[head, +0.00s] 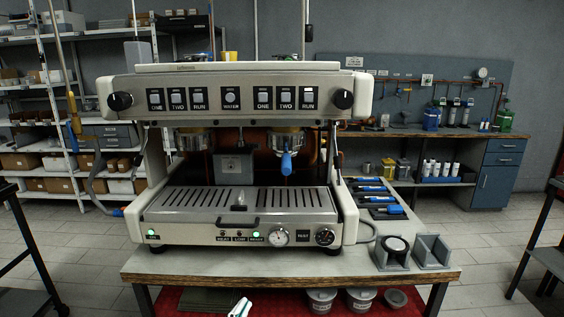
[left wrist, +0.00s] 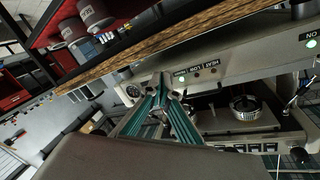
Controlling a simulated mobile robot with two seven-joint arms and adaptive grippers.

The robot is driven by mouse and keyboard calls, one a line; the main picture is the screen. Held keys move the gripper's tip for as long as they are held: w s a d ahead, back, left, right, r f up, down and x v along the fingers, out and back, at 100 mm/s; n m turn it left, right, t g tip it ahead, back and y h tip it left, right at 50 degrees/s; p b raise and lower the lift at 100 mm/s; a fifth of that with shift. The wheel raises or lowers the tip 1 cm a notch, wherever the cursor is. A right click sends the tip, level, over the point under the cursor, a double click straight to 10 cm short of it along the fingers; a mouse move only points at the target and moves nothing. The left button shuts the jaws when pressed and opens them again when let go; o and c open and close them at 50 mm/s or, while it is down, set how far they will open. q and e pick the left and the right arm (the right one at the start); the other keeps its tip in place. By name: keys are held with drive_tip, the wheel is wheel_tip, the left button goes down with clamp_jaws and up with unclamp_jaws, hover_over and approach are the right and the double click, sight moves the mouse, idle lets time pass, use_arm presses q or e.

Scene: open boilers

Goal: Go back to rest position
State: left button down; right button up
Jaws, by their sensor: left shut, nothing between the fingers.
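My left gripper (head: 240,308) shows only as a small whitish and green tip at the bottom edge of the head view, in front of the table. In the left wrist view my left gripper (left wrist: 168,90) has teal-striped fingers that come together at the tips, with nothing between them. It appears in front of the espresso machine (left wrist: 215,75), apart from it as far as I can tell. The espresso machine (head: 240,200) stands on the table in the head view. My right gripper is in neither view.
The table (head: 200,265) has a wooden front edge. A blue-handled portafilter (head: 286,160) hangs under the machine's right group. Grey stands (head: 433,252) and a tool tray (head: 385,205) sit at the right. Tins (head: 322,300) stand on the red lower shelf. Dark frames flank both sides.

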use_arm(q)
drive_tip(key=s+a+f+n+g, duration=0.2)
drive_tip(key=s+f, duration=0.4)
drive_tip(key=f, duration=0.3)
drive_tip(key=s+a+f+n+g+y, duration=0.1)
drive_tip(key=s+a+f+n+g, duration=0.1)
drive_tip(key=s+a+f, duration=0.3)
drive_tip(key=s+a+f+n+g+y, duration=0.1)
drive_tip(key=s+a+f+n, duration=0.1)
drive_tip(key=s+a+f, duration=0.2)
drive_tip(key=s+f, duration=0.3)
drive_tip(key=f, duration=0.5)
drive_tip(key=shift+s+f+g, duration=0.4)
drive_tip(key=shift+a, duration=0.1)
